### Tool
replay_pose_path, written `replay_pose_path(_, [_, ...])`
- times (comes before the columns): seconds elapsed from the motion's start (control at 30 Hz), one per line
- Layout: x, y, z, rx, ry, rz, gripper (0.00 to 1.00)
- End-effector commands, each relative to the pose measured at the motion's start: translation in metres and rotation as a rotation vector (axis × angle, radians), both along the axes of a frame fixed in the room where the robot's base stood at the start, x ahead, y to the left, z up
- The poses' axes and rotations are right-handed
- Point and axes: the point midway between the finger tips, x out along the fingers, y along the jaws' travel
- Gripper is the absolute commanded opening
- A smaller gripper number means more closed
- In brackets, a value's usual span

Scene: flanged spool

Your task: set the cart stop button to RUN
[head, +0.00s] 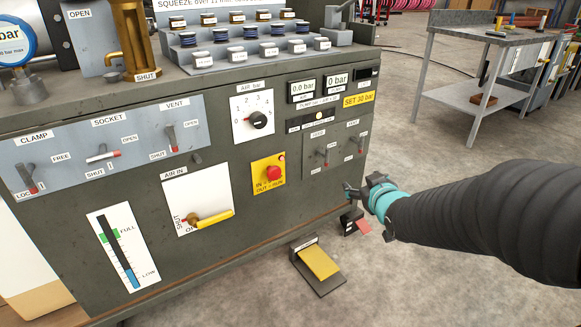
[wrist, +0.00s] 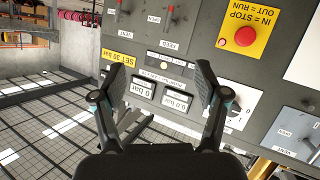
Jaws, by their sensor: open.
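The stop button (head: 274,173) is a red mushroom knob on a yellow plate (head: 262,187) on the cart's front panel. The plate reads IN = STOP, OUT = RUN in the wrist view, where the red button (wrist: 245,36) shows at the upper right. I cannot tell whether the knob is in or out. A small red spot is above it on the plate. My gripper (head: 364,192) is right of the button in the head view, apart from it. In the wrist view my gripper (wrist: 162,78) is open and empty, its fingers in front of the gauge displays.
An air dial (head: 257,120), toggle levers (head: 325,153) and a yellow air valve handle (head: 214,219) surround the button on the panel. A yellow pedal (head: 319,263) is on the floor in front. A grey side table (head: 490,90) stands at right.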

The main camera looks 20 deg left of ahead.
Motion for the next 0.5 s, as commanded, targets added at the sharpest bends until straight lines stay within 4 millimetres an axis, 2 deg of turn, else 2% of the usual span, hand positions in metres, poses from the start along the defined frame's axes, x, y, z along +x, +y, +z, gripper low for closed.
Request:
replay_pose_path(0.03, [0.008, 0.021, -0.017, 0.012, -0.026, 0.054, 0.73])
replay_pose_path(0.1, [0.016, 0.050, -0.030, 0.039, -0.080, 0.133, 0.73])
replay_pose_path(0.3, [0.018, 0.118, -0.066, 0.138, -0.200, 0.327, 0.73])
replay_pose_path(0.4, [0.014, 0.140, -0.077, 0.182, -0.240, 0.393, 0.73])
replay_pose_path(0.5, [0.010, 0.152, -0.084, 0.212, -0.263, 0.434, 0.73])
